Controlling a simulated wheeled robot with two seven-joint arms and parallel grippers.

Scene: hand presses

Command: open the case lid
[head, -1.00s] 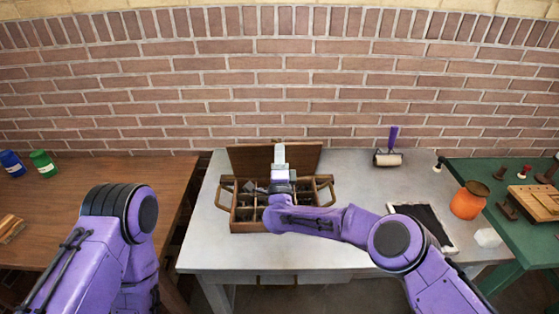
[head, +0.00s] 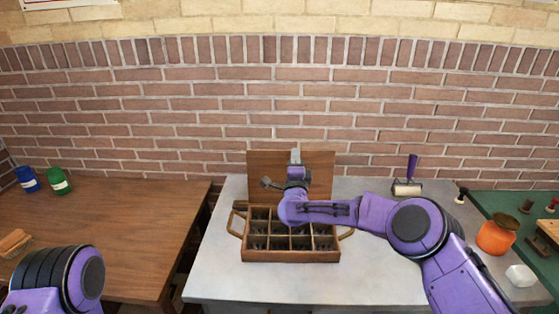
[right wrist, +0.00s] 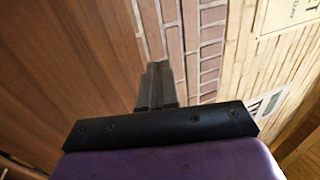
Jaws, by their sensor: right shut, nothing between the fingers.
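The wooden case (head: 290,256) stands on the grey table, its divided compartments showing. Its lid (head: 320,172) is raised at the back and looks close to upright. My right gripper (head: 295,156) is in front of the lid, above the rear of the case, shut and empty with its fingers pointing up. Whether it touches the lid is unclear. In the right wrist view its closed fingers (right wrist: 157,86) show against a brown wooden surface and the brick wall. My left gripper is out of view; only part of my left arm shows.
The grey table (head: 225,270) is clear around the case. A purple-handled roller (head: 408,187) stands at the right rear, with an orange jar (head: 496,236) and a white block (head: 520,275) further right. A brown table (head: 110,225) is at the left.

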